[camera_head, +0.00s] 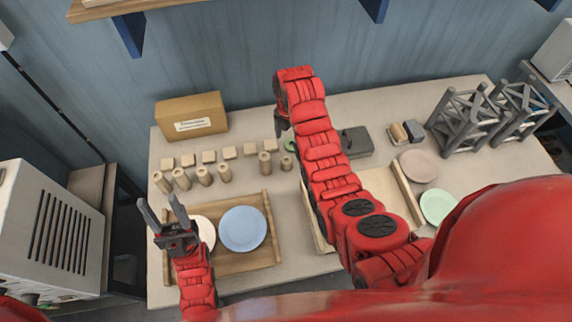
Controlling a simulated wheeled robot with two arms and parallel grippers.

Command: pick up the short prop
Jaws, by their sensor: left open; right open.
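Small wooden props stand on the table left of centre: a back row of low blocks (208,157) and a front row of taller cylinders (203,176). I cannot tell which single one is the short prop. My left gripper (158,203) is open and empty, at the table's left side, in front of the leftmost cylinders and beside the tray. My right gripper (281,124) is near the right end of the block row. It is small, dark and partly hidden by my arm, and no held object shows.
A wooden tray (262,262) holds a blue plate (242,229) and a white plate (206,231). A cardboard box (191,115) stands behind the blocks. A grey box (356,142), pink plate (419,166), green plate (438,206) and grey rack (465,120) are to the right.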

